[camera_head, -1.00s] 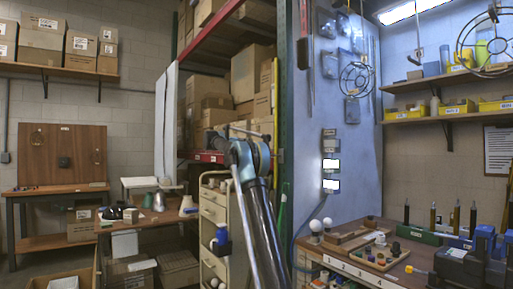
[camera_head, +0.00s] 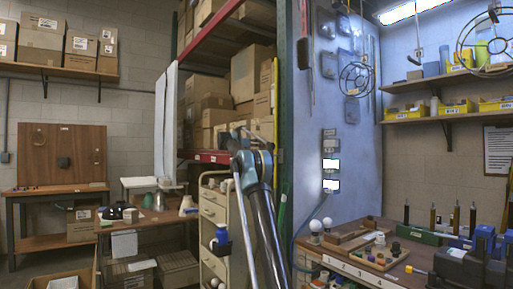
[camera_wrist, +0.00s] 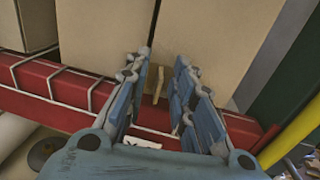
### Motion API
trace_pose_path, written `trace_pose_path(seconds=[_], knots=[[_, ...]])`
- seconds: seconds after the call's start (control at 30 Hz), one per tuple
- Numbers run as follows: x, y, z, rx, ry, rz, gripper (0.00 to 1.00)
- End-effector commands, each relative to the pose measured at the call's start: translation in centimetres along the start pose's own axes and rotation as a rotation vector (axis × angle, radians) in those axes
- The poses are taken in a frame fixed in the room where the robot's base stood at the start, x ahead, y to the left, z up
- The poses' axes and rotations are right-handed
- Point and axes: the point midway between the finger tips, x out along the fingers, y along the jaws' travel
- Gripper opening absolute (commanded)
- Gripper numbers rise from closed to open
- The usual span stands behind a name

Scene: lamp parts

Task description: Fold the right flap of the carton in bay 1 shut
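My gripper (camera_wrist: 158,66) is open, with a clear gap between its two blue fingers. In the wrist view it points at the front of the shelf. A large tan carton face (camera_wrist: 215,45) fills the view beyond the fingers. A narrow tan strip (camera_wrist: 155,80) shows between the fingers; I cannot tell whether it is a carton flap, or whether a finger touches it. In the head view my gripper (camera_head: 241,134) is small and partly hidden by my arm, in front of the rack's cartons. I cannot tell which carton is in bay 1.
A red rack beam (camera_wrist: 75,95) with wire decking runs below the cartons, with a yellow bar (camera_wrist: 295,135) at the right. Another carton (camera_wrist: 85,25) stands at the left. In the head view a green rack post (camera_head: 285,100) and a cream drawer cabinet (camera_head: 213,215) are near my arm.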

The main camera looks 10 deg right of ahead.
Motion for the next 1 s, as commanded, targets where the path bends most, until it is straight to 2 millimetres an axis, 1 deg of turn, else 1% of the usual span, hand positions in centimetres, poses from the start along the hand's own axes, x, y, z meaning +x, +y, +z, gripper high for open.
trace_pose_path(seconds=[0.03,0.07,0.1,0.37,0.6,0.87,0.9,0.93,0.97,1.0], knots=[[0.0,0.0,0.0,0.000,0.000,0.000,0.08],[0.0,0.0,0.0,0.000,0.000,0.000,0.01],[0.0,0.0,0.0,0.000,0.000,0.000,0.00],[0.1,0.1,0.0,0.000,0.000,0.001,0.00],[1.4,0.7,0.0,0.000,-0.001,0.003,0.00],[1.4,0.8,0.1,-0.001,-0.004,0.008,0.00],[1.4,0.8,0.1,-0.001,-0.004,0.008,0.12],[1.4,0.8,0.1,-0.001,-0.004,0.008,0.19],[1.4,0.8,0.1,-0.001,-0.003,0.008,0.24],[1.4,0.8,0.1,-0.001,-0.003,0.007,0.24]])
